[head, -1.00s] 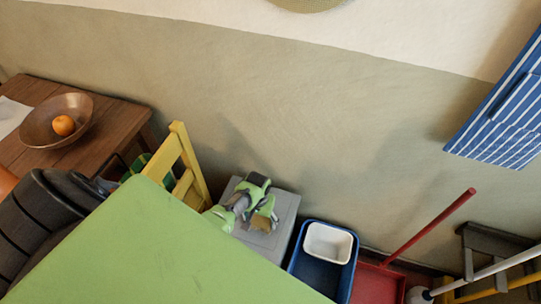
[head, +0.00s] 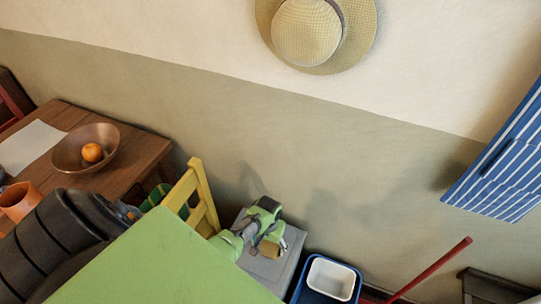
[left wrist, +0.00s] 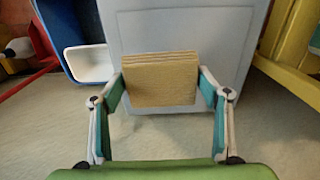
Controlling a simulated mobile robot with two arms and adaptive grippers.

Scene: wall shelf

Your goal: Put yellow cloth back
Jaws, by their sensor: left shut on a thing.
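The yellow cloth (head: 270,249) is a small folded, tan-yellow block in the head view. In the left wrist view the cloth (left wrist: 160,80) shows its stacked folds between the two fingers. My left gripper (head: 262,238) is shut on it, one finger at each side. Gripper and cloth appear over a grey box (head: 291,247), which also fills the top middle of the left wrist view (left wrist: 185,28). I cannot tell the gap between cloth and box. My right gripper is in neither view.
A yellow chair (head: 205,190) stands left of the grey box. A blue bin (head: 302,291) with a white tub (head: 331,279) stands right of it. A wooden table (head: 75,117) holds a bowl (head: 62,158). A striped blue cloth (head: 508,165) and straw hat (head: 310,38) hang on the wall.

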